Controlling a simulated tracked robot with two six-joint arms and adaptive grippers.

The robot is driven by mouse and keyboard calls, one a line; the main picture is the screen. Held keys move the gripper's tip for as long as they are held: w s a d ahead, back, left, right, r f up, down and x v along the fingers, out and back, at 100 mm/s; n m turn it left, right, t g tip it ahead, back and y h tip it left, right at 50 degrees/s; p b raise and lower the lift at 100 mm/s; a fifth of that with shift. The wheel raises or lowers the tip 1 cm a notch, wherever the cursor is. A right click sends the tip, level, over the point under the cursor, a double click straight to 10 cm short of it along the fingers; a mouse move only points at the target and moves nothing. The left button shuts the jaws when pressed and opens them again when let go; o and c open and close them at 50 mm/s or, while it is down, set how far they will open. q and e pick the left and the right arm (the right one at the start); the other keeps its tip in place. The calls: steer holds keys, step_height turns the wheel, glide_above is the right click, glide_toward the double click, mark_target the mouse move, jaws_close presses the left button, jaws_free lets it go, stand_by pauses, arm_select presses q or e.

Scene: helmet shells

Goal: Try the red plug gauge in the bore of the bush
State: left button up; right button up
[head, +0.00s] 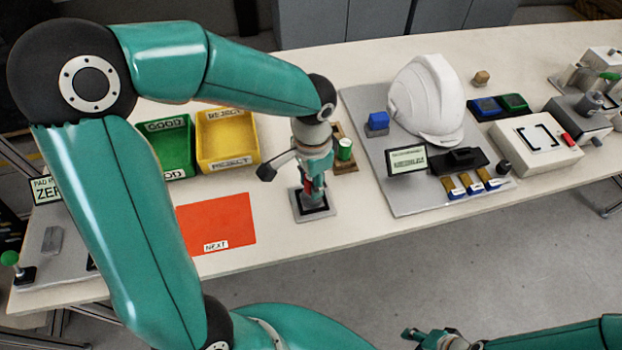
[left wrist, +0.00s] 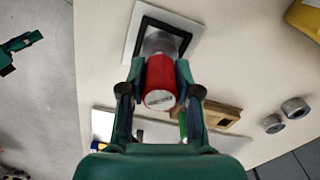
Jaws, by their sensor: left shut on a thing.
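The red plug gauge (left wrist: 160,82) is between the fingers of my left gripper (head: 309,186), which is shut on it. In the left wrist view the same gripper (left wrist: 160,92) shows a finger on each side of the red handle, with its pale labelled end towards the camera. A grey metal round part, seemingly the bush (left wrist: 158,42), shows just beyond the handle, over the black square of a pale plate (head: 315,216). The gauge's tip is hidden, so I cannot tell whether it is in the bore. My right gripper (head: 432,338) is low at the bottom edge, away from the table.
A green gauge (head: 344,149) stands in a wooden rack (head: 347,166) close beside my left gripper. Green (head: 178,160) and yellow (head: 229,164) bins and an orange mat (head: 218,220) lie to the left. A grey board (head: 400,202) with a white helmet (head: 425,98) is to the right.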

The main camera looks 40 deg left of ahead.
arm_select(q)
steer(key=shift+f, duration=0.25)
stand_by(0.6)
steer(key=shift+r, duration=0.15)
stand_by(0.6)
steer(key=shift+r+p, duration=2.25)
steer(key=shift+r, duration=0.65)
